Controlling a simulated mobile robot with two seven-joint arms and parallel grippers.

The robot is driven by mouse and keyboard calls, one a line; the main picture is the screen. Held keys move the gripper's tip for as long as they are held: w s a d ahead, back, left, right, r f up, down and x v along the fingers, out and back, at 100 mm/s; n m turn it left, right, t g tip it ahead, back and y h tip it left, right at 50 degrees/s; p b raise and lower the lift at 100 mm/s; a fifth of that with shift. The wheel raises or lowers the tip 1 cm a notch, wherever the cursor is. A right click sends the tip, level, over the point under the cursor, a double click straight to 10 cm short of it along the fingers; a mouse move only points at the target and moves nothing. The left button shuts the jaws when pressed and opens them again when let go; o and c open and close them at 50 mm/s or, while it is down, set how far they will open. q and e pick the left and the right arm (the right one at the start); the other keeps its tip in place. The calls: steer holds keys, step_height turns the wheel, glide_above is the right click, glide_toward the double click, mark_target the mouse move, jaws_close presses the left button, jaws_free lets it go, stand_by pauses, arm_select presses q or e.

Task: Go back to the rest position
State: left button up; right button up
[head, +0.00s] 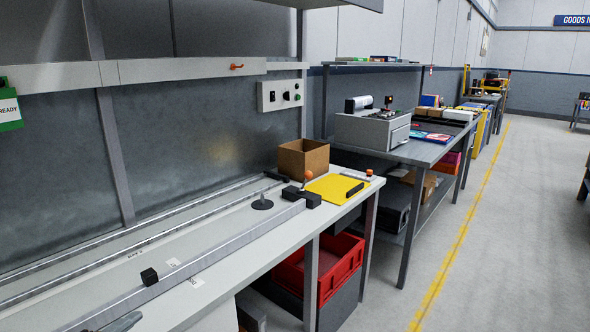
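Neither of my grippers can be made out in the head view. A grey rounded shape (122,322) is cut off by the bottom edge at the left, and I cannot tell what it is. The long light workbench (215,270) runs from the lower left toward the middle. A metal rail (190,272) lies along it, with a small black block (149,277) near its close end. A black block with an orange-knobbed lever (303,190) sits at the rail's far end.
An open cardboard box (303,158) and a yellow sheet (338,187) lie at the bench's far end. A red crate (335,267) is below. A second grey table (425,152) carries a grey machine (372,131). The floor right of the yellow line (462,235) is clear.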

arm_select(q)
steer(key=s+d+f+n+g+y+p, duration=0.1)
steer(key=s+d+f+n, duration=0.3)
steer(key=s+f+n, duration=0.4)
steer(key=s+d+f+n+g+y, duration=0.2)
steer(key=s+d+f+n, duration=0.3)
steer(key=s+f, duration=0.5)
steer(key=f+n+g, duration=0.1)
steer(key=n, duration=0.1)
steer(key=shift+s+n+g+p, duration=0.15)
steer(key=shift+n+g+p, duration=0.2)
steer(key=shift+n+g, duration=0.05)
steer(key=shift+y, duration=0.3)
